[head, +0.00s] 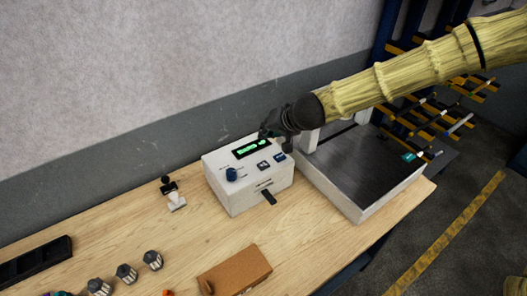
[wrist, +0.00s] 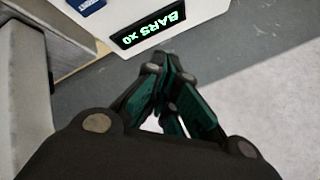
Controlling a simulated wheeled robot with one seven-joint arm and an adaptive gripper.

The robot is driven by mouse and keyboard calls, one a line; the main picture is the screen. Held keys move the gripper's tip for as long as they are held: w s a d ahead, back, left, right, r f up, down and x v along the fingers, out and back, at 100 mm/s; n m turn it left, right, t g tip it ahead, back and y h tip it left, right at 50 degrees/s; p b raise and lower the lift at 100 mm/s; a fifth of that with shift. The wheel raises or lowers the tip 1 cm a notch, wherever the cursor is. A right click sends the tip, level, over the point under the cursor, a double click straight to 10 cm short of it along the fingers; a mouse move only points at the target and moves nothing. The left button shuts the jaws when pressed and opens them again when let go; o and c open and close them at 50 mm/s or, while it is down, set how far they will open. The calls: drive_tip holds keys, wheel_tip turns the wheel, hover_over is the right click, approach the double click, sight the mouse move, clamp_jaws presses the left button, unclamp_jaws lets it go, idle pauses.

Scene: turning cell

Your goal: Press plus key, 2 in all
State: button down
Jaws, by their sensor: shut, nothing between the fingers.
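A white control box (head: 222,190) stands on the wooden bench. The key markings are too small to read, so I cannot tell which is the plus key.
A dark-topped white unit (head: 365,165) stands right of the box, close to my arm. A small stamp-like item (head: 175,198), several grey knobbed parts (head: 126,273), a black tray (head: 35,262) and a brown block (head: 235,272) lie on the bench (head: 310,235). The wall is close behind.

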drive_tip(key=s, duration=0.1)
drive_tip(key=b, duration=0.4)
hover_over(266, 163)
drive_tip(key=w, duration=0.1)
wheel_tip(266, 163, down, 4)
drive_tip(key=shift+w+f, duration=0.15)
drive_tip(key=shift+f, duration=0.1)
drive_tip(key=shift+f+b, duration=0.4)
drive_tip(key=s+b, duration=0.1)
drive_tip(key=s+f+b, duration=0.1)
drive_tip(key=shift+s+f, duration=0.2)
drive_tip(key=shift+s, duration=0.1)
drive_tip(key=shift+w+f, duration=0.8)
drive_tip(key=shift+w, duration=0.1)
drive_tip(key=shift+s+r, duration=0.4)
drive_tip(key=shift+s, duration=0.1)
drive_tip(key=shift+w+f, duration=0.25)
drive_tip(key=shift+w, duration=0.05)
drive_tip(key=shift+s, duration=0.1)
